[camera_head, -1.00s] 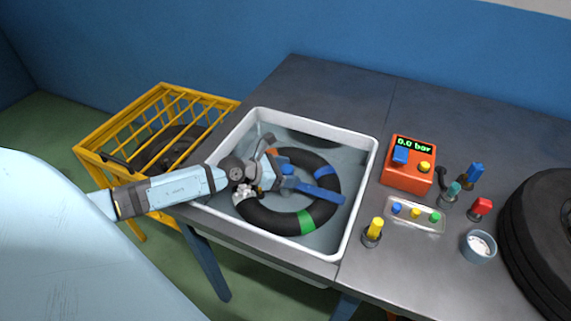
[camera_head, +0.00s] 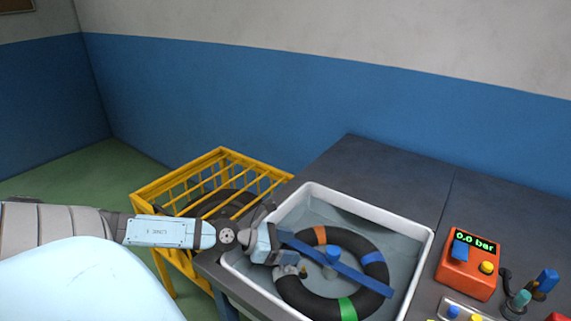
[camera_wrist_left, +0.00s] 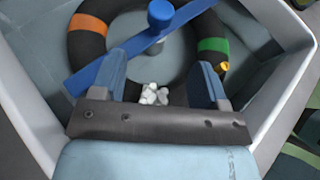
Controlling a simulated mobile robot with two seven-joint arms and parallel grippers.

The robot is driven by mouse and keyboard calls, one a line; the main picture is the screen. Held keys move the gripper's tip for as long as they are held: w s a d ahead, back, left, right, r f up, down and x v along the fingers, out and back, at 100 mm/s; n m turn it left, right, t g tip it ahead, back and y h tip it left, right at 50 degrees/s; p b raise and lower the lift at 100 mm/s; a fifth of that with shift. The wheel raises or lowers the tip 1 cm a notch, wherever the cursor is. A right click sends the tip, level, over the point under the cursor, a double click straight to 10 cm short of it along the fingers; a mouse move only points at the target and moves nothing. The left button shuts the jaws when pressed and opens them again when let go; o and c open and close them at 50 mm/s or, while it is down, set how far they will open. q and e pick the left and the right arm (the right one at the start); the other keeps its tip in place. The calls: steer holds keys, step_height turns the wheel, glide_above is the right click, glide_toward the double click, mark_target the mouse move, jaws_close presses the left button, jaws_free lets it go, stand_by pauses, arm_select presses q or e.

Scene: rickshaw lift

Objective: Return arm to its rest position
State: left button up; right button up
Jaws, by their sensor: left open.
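My left gripper (camera_head: 286,254) reaches from the left over the left rim of the white water tray (camera_head: 428,236). It is open, its two blue-grey fingers apart, as the left wrist view also shows (camera_wrist_left: 162,72). In the tray lies a black inner tube (camera_head: 345,241) with orange, blue and green bands. A blue bar (camera_head: 345,270) with a round knob (camera_head: 333,254) lies across the tube. White bubbles (camera_wrist_left: 153,94) show by the tube between the fingers; I see nothing gripped. Whether the fingers touch the tube is unclear. My right gripper is out of view.
A yellow wire crate (camera_head: 222,156) with a dark wheel-like thing inside stands left of the table, behind my left arm. An orange box reading 0.0 bar (camera_head: 468,267) stands right of the tray, with several coloured-topped items near it. The table's back (camera_head: 385,170) is clear.

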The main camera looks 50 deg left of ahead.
arm_select(q)
steer(key=shift+s+a+r, duration=0.15)
steer(key=shift+s, duration=0.15)
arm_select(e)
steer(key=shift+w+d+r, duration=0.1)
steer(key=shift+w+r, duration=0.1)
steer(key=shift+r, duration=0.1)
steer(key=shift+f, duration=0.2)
